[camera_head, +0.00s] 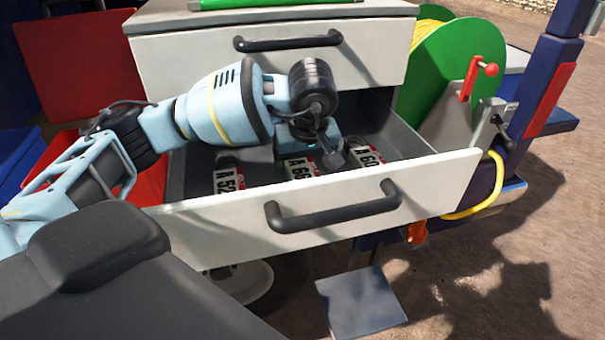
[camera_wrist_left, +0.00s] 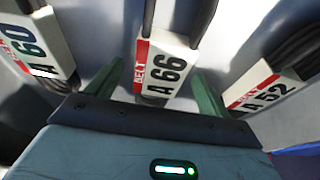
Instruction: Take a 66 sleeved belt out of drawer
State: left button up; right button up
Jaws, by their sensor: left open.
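The open drawer (camera_head: 385,192) holds three sleeved belts in a row. The 52 belt (camera_head: 228,179) lies at the left, the 66 belt (camera_head: 299,169) in the middle and the 60 belt (camera_head: 370,158) at the right. My left gripper (camera_head: 328,150) reaches down into the drawer over the 66 belt and partly covers it. In the left wrist view the green fingers of the left gripper (camera_wrist_left: 168,90) are open, one on each side of the white and red 66 sleeve (camera_wrist_left: 163,70). The 60 sleeve (camera_wrist_left: 38,42) and 52 sleeve (camera_wrist_left: 262,88) lie outside the fingers. My right gripper is not visible.
A closed upper drawer with a black handle (camera_head: 288,41) sits just above the open one. The open drawer's handle (camera_head: 333,212) faces me. A green reel (camera_head: 460,58) with a red-knobbed crank stands at the right. A red panel (camera_head: 78,66) is at the left.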

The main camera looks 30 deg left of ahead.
aim_at(304, 170)
pick_arm(q)
jog(key=shift+f, duration=0.25)
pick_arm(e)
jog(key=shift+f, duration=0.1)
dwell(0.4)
pick_arm(q)
jog(key=c, duration=1.2)
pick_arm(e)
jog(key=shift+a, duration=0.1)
pick_arm(q)
jog(key=shift+o, duration=0.2)
jog(key=shift+r, duration=0.1)
